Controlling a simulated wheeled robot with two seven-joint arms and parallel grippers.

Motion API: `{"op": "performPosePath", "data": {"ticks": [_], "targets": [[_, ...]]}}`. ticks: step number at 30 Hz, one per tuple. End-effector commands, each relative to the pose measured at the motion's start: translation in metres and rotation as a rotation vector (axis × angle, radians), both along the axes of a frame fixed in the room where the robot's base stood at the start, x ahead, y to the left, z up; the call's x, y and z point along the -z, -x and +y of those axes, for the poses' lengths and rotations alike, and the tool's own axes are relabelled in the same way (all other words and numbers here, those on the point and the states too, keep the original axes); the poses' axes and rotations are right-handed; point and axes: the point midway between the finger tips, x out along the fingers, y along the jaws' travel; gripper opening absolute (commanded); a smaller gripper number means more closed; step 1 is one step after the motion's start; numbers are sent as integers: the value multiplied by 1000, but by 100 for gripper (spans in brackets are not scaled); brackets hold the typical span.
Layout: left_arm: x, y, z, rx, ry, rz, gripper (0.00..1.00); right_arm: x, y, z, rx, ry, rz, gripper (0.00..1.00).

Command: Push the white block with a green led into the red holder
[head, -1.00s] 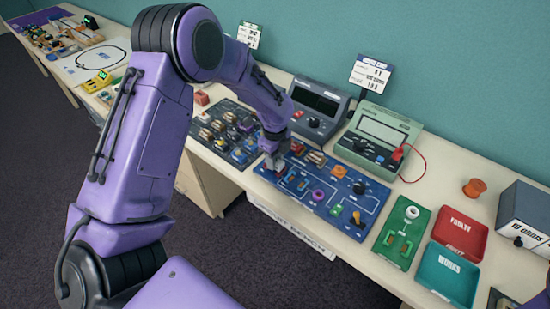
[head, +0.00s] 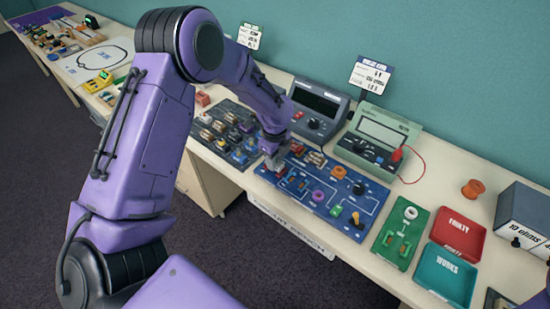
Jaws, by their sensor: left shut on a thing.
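My left gripper (head: 274,163) reaches down to the left end of the blue circuit board (head: 372,205) on the table. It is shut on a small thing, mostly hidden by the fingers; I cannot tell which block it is. A small white piece with a green top (head: 336,210) sits near the front edge of the blue board, apart from the gripper. It resembles a white block with a green led, but is too small to be sure. I cannot make out the red holder on the board. My right gripper is not in view.
A dark tray of several parts (head: 222,113) lies left of the board. Two meters (head: 320,110) stand behind it. To the right are a green board (head: 393,252), a red FAULTY tray (head: 460,233), a teal WORKS tray (head: 446,275), an orange spool (head: 474,188) and a grey box (head: 527,213).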

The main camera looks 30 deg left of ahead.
Motion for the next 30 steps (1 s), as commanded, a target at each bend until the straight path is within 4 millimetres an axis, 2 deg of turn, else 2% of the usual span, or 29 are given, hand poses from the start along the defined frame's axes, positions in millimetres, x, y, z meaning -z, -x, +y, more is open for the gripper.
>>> {"op": "performPosePath", "data": {"ticks": [30], "targets": [[0,0,0,-1,1,-1,1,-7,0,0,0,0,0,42]]}}
